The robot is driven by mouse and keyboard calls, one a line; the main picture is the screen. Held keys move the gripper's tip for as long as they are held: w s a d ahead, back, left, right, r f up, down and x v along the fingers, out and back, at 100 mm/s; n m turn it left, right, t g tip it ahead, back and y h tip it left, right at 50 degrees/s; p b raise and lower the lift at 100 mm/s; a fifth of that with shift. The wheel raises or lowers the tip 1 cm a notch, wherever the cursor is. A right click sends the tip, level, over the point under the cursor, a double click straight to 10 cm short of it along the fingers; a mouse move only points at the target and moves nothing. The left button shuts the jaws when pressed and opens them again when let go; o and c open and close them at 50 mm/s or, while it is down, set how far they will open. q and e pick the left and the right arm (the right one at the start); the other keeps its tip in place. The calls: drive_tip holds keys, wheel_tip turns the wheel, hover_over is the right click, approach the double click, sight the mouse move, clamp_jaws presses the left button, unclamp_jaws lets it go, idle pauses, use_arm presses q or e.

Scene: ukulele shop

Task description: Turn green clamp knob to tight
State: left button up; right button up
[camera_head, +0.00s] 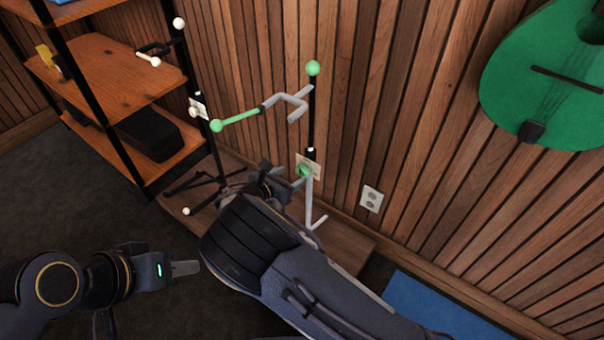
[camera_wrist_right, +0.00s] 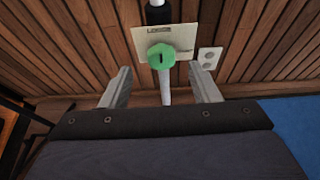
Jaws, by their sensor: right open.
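The green clamp knob (camera_wrist_right: 161,56) sits on the stand's pole in front of a pale card, with a short dark upright mark on its face. It also shows in the head view (camera_head: 303,170), partly hidden by my right gripper. My right gripper (camera_wrist_right: 160,68) is open, one finger on each side of the knob in the picture, with gaps on both sides; I cannot tell whether the tips reach past it. In the head view my right gripper (camera_head: 289,178) is close to the knob. My left gripper (camera_head: 185,268) is low at left, away from the stand; its opening is unclear.
The stand's upper pole (camera_head: 312,115) has green ball ends and a grey hook. A second stand (camera_head: 205,150) with white balls is left of it, beside a wooden shelf (camera_head: 100,70). A wall outlet (camera_head: 371,199) and a green ukulele (camera_head: 545,80) are to the right.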

sight(301, 172)
drive_tip(key=b+x, duration=0.1)
drive_tip(key=x, duration=0.5)
drive_tip(key=shift+w+d+f, duration=0.2)
drive_tip(key=c, duration=1)
drive_tip(key=shift+f+m+b, duration=0.15)
drive_tip(key=shift+m+b, duration=0.25)
drive_tip(key=shift+b, duration=0.5)
drive_tip(key=m+t+y+b, duration=0.2)
drive_tip(key=m+b, duration=0.1)
drive_tip(key=b, duration=0.6)
drive_tip(key=shift+d+f, duration=0.1)
drive_tip(key=shift+f, duration=0.05)
drive_tip(key=shift+r+m+y+b, duration=0.3)
drive_tip(key=shift+m+b, duration=0.2)
drive_tip(key=shift+b, duration=0.45)
